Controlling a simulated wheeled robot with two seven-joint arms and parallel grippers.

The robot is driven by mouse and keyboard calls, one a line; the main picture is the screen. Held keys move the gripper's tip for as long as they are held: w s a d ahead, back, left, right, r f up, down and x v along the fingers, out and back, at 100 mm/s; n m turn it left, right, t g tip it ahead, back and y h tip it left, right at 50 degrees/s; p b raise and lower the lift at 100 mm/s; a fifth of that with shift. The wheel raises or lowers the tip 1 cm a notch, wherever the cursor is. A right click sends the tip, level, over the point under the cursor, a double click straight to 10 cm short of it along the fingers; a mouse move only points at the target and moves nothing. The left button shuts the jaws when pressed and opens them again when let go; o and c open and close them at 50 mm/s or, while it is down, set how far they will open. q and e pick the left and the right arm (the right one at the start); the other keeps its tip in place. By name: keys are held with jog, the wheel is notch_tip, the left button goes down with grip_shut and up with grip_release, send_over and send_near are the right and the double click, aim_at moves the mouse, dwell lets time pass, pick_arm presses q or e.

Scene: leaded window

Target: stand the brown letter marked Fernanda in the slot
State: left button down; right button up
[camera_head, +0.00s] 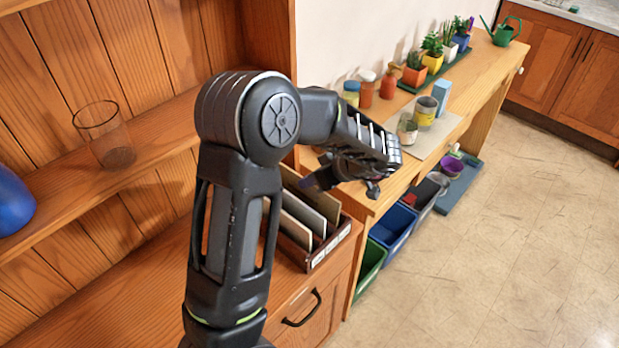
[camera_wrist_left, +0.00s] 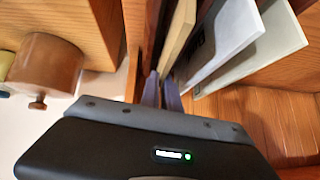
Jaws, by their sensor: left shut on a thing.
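My left gripper (camera_head: 318,181) is low over the far end of a brown wooden letter rack (camera_head: 331,248) in the head view. In the left wrist view its fingers (camera_wrist_left: 161,90) are close together, shut on the near edge of a tan-brown letter (camera_wrist_left: 178,38). No name on this letter is readable. My right gripper is not in view.
The rack stands on a wooden cabinet (camera_head: 330,296) beside a tall shelf holding a glass (camera_head: 105,135) and a blue vase (camera_head: 12,202). A bench with jars, cans and potted plants runs behind. Blue (camera_head: 392,228) and green bins sit below it.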

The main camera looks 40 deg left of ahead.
pick_arm(q)
jog(key=c, duration=1.5)
grip_release()
jog(key=shift+r, duration=0.1)
jog(key=b+v, duration=0.1)
jog(key=v, duration=0.6)
jog(key=shift+d+r, duration=0.25)
